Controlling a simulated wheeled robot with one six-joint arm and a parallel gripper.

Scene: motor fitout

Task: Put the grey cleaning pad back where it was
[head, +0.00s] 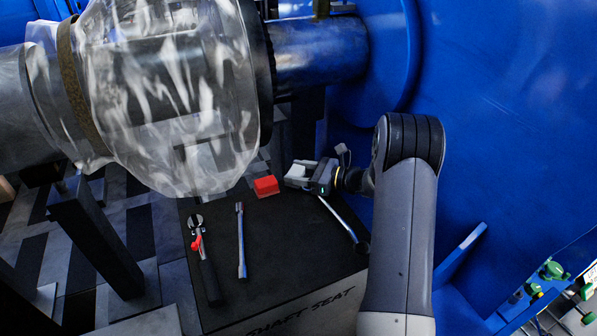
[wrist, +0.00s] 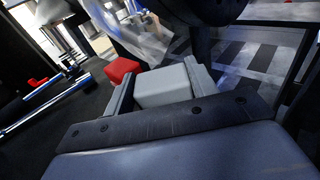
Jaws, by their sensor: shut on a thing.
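The grey cleaning pad (wrist: 163,86) is a small pale block between the two fingers of my gripper (wrist: 160,84) in the wrist view. My gripper is shut on it. In the head view the pad (head: 297,171) shows at the tip of my gripper (head: 300,174), over the back right of the dark bench top. I cannot tell if the pad touches the surface. A red block (head: 266,186) sits just left of the pad, and it also shows in the wrist view (wrist: 122,70).
The dark bench top (head: 290,265) bears a ratchet with a red part (head: 205,262), a steel bar (head: 241,240) and another bar (head: 341,218) under my arm. A shaft wrapped in clear plastic (head: 170,90) hangs above the back left. A blue housing (head: 510,110) stands at right.

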